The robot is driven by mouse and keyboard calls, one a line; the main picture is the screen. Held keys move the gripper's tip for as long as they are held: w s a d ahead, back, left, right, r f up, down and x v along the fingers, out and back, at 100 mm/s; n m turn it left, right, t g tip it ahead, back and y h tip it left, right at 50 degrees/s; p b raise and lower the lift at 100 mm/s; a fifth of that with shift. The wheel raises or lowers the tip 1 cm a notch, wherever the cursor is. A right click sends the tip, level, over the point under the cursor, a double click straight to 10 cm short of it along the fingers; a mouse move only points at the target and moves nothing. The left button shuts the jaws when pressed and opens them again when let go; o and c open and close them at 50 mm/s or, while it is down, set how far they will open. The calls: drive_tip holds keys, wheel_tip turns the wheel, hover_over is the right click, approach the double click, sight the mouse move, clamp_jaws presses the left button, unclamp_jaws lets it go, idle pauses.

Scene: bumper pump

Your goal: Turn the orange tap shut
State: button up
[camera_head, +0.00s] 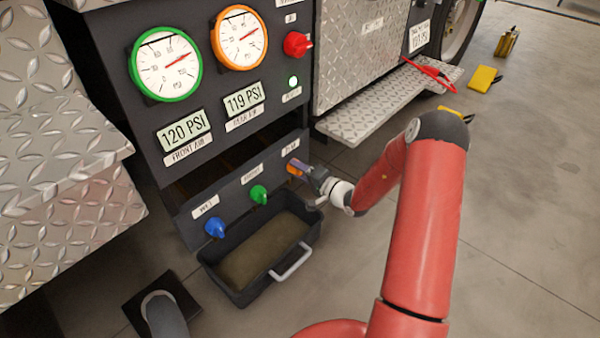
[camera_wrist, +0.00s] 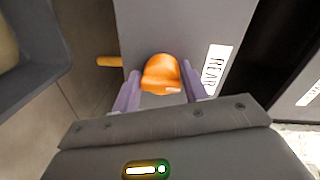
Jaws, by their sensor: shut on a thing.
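The orange tap (camera_head: 294,168) sits at the right end of the lower dark panel, below its label that reads REAR in the wrist view. In the wrist view the orange tap (camera_wrist: 161,74) stands between the two purple-grey fingers of my gripper (camera_wrist: 160,88). My gripper (camera_head: 305,170) is shut on the tap's knob in the head view and partly hides it. The handle's exact angle is hard to tell.
A green tap (camera_head: 259,194) and a blue tap (camera_head: 215,227) sit left on the same panel. A dark bin (camera_head: 232,290) with a light handle stands below. Gauges, including a green-rimmed one (camera_head: 133,64), are above. A tread-plate step (camera_head: 350,125) juts out at right.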

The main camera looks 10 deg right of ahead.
drive_tip(key=shift+w+r, duration=0.1)
drive_tip(key=shift+r, duration=0.2)
drive_tip(key=o, duration=0.8)
drive_tip(key=shift+o, duration=0.4)
drive_tip(key=shift+f, duration=0.1)
drive_tip(key=v, duration=0.8)
drive_tip(key=shift+a, duration=0.1)
